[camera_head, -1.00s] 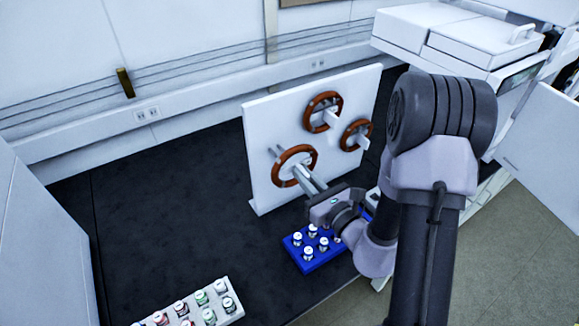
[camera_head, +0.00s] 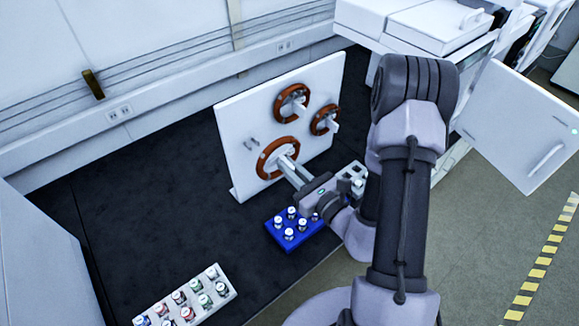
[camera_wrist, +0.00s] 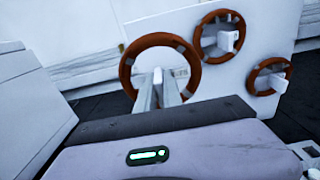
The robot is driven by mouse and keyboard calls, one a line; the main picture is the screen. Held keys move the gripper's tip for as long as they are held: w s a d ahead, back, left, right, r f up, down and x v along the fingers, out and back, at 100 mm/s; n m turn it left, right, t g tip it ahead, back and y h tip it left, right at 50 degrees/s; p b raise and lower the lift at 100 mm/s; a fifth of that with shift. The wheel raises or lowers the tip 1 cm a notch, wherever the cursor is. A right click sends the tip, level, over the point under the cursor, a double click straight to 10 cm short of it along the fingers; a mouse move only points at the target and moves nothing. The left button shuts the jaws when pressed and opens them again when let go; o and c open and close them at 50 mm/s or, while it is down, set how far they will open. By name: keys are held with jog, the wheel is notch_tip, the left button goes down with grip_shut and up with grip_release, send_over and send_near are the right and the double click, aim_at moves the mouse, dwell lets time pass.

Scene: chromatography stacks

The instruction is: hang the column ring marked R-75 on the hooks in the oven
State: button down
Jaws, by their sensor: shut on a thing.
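My gripper (camera_head: 287,166) is shut on an orange-brown column ring (camera_head: 264,162), which stands upright in front of a white panel (camera_head: 235,175). In the wrist view the fingers (camera_wrist: 158,88) reach to the lower part of this ring (camera_wrist: 126,70). Two more rings hang on the panel, an upper one (camera_head: 279,106) and a smaller right one (camera_head: 316,122). No marking is readable on any ring. A white instrument (camera_head: 430,35), apparently the oven, has an open door (camera_head: 520,125); its hooks are not seen.
A blue vial rack (camera_head: 291,243) stands below my gripper. The dark bench is clear left of the panel. Floor is open at right.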

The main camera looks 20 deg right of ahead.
jog(key=p+v, duration=0.4)
jog(key=v, duration=0.2)
dwell(0.3)
jog(key=shift+s+p, duration=0.1)
jog(key=shift+p, duration=0.2)
